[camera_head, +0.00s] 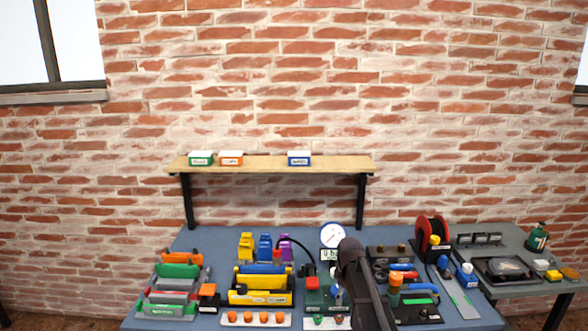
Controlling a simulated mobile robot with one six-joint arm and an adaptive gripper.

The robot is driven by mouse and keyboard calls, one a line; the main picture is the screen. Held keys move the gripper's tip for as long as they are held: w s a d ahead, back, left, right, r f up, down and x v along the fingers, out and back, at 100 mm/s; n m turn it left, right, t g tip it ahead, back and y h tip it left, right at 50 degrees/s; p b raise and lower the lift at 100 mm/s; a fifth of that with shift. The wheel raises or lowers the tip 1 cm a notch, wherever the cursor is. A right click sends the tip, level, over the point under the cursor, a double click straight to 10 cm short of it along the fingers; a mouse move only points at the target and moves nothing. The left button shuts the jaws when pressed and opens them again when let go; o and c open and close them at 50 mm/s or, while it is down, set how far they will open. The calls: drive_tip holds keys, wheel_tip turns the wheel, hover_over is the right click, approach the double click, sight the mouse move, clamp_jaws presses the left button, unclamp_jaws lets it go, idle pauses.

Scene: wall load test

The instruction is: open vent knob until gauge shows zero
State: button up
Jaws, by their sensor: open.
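A round white gauge (333,236) stands upright at the back of the blue bench, above a small label plate (330,255). Its needle is too small to read. A dark green box with a red top (312,284) sits in front of it, with a black hose arching to its left. I cannot tell which part is the vent knob; it may be this red part or one hidden by my arm. My dark arm rises from the bottom edge, just right of the gauge, and covers part of the bench. My gripper's fingers do not show.
The blue bench (210,241) is crowded with tool trays, a yellow bin (262,297), orange knobs on a strip (256,318) and a red reel (431,232). A wooden shelf (270,164) holds three small boxes above. A grey table (511,238) adjoins at right.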

drive_tip(key=s+f+m+b, duration=0.2)
drive_tip(key=s+m, duration=0.2)
drive_tip(key=s, duration=0.7)
drive_tip(key=s+f+m+b, duration=0.2)
drive_tip(key=s+m, duration=0.3)
drive_tip(key=s, duration=0.6)
drive_tip(key=shift+d+f+b, duration=0.15)
drive_tip(key=shift+f+b, duration=0.25)
drive_tip(key=shift+f, duration=0.15)
drive_tip(key=shift+s, duration=0.1)
idle(1.1)
